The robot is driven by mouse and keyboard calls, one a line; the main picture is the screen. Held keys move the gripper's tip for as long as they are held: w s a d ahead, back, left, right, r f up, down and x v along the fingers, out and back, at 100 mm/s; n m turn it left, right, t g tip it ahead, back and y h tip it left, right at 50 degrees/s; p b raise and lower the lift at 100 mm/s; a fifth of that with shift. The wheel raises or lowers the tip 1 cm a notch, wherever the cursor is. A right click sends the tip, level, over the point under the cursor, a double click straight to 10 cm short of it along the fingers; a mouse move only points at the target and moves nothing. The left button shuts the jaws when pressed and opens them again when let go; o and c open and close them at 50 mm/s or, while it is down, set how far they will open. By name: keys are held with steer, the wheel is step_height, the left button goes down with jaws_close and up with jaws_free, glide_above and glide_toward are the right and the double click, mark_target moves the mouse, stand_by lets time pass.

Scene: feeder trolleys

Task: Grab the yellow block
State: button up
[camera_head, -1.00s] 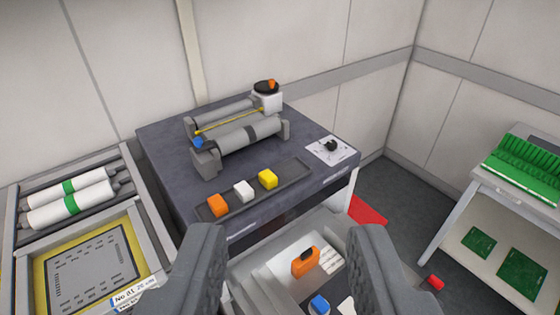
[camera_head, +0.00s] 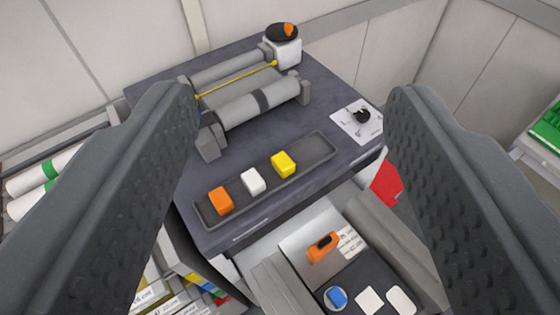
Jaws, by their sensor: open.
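The yellow block (camera_head: 284,164) sits in a long shallow grey tray (camera_head: 318,152) on the dark table top. It is the rightmost of three blocks there, beside a white block (camera_head: 253,181) and an orange block (camera_head: 220,201). My gripper (camera_head: 290,95) is open and empty. Its two dark fingers stand wide apart at the left and right of the picture, and the tray with its blocks shows between them. The fingers look much nearer to the camera than the block and do not touch it.
A roller device (camera_head: 258,104) with a yellow rod stands behind the tray. A white button box (camera_head: 284,50) and a dial plate (camera_head: 358,121) are on the same table. Below the front edge, an open drawer (camera_head: 385,235) holds an orange-handled item (camera_head: 322,247) and small pieces.

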steer(key=w+d+f+m+g+y+p, duration=0.1)
steer(key=w+f+m+g+y+p, duration=0.15)
steer(key=w+f+m, duration=0.35)
steer(key=m+g+y+p, duration=0.2)
steer(key=m+y+p, duration=0.5)
steer(key=m, duration=1.6)
glide_toward(288, 165)
steer(key=shift+h, duration=0.85)
steer(key=w+a, duration=0.1)
steer(key=w+a+p, duration=0.1)
steer(key=w+a, duration=0.1)
steer(key=w+a+f, duration=0.1)
steer(key=a, duration=0.1)
steer(key=shift+w, duration=0.3)
steer(key=x, duration=0.4)
steer(key=shift+d+f+p, duration=0.25)
steer(key=shift+f+p, duration=0.1)
steer(key=shift+f, duration=0.05)
steer(key=shift+w+a+f, duration=0.15)
steer(key=shift+w+a, duration=0.1)
steer(key=shift+w, duration=0.15)
steer(key=c, duration=1.1)
